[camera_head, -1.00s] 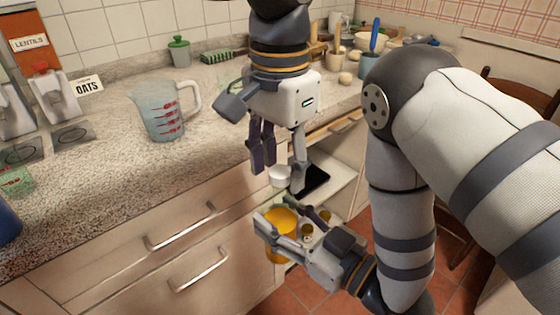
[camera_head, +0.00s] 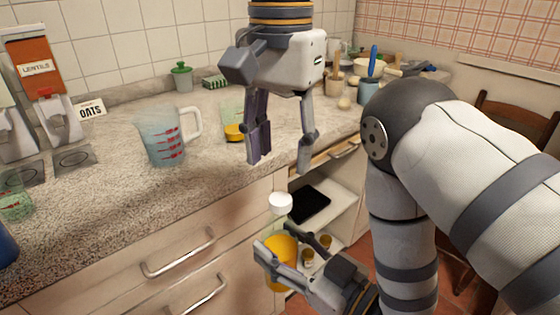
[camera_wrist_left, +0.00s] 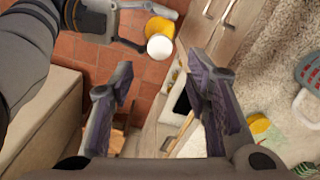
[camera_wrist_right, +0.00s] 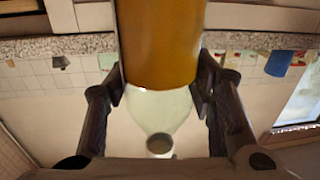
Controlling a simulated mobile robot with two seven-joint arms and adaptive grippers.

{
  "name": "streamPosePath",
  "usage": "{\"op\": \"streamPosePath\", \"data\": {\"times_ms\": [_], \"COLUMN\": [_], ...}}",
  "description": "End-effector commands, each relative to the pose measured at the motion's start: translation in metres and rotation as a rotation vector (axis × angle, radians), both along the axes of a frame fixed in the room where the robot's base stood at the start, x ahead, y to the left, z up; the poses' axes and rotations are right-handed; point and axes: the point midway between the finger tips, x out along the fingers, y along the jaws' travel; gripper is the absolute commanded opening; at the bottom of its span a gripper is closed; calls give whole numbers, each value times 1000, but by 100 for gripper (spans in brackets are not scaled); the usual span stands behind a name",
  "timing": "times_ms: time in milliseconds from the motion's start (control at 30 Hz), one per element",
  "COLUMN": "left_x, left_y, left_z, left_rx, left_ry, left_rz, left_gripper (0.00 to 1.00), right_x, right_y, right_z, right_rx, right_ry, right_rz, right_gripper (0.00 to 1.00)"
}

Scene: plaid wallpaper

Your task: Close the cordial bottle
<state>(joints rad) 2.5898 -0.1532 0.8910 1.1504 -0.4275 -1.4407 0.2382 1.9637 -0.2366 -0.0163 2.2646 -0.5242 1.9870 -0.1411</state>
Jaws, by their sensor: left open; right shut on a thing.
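In the right wrist view, the pale shoulder (camera_wrist_right: 160,108) narrows to a greyish round end (camera_wrist_right: 160,145); I cannot tell whether that is a cap or a bare mouth. My left gripper (camera_head: 281,166) is open and empty, pointing down above the white top with a gap between. The left wrist view also shows the white top (camera_wrist_left: 160,47), beyond the fingertips.
A measuring jug (camera_head: 163,140) stands on the counter (camera_head: 120,195). A yellow round piece (camera_head: 234,132) lies on the counter behind my left gripper. Drawer handles (camera_head: 178,254) stick out to the left.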

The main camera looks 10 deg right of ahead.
Motion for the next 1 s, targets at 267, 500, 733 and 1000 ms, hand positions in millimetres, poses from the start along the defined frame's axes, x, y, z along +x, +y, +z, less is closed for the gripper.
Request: {"op": "streamPosePath", "data": {"times_ms": [267, 500, 733, 1000], "left_x": [-1, -1, -1, 0], "left_y": [0, 1, 0, 0], "left_z": [6, -15, -54, -74], "left_rx": [1, 3, 2, 0], "left_ry": [1, 5, 4, 0], "left_rz": [60, 57, 57, 57], "left_gripper": [44, 44, 44, 44], "right_x": [0, 0, 0, 0], "right_y": [0, 0, 0, 0], "right_z": [1, 1, 1, 1], "right_rx": [1, 1, 1, 2], "right_ry": [-3, -3, -3, -4], "right_rz": [0, 0, 0, 0], "right_gripper": [0, 0, 0, 0]}}
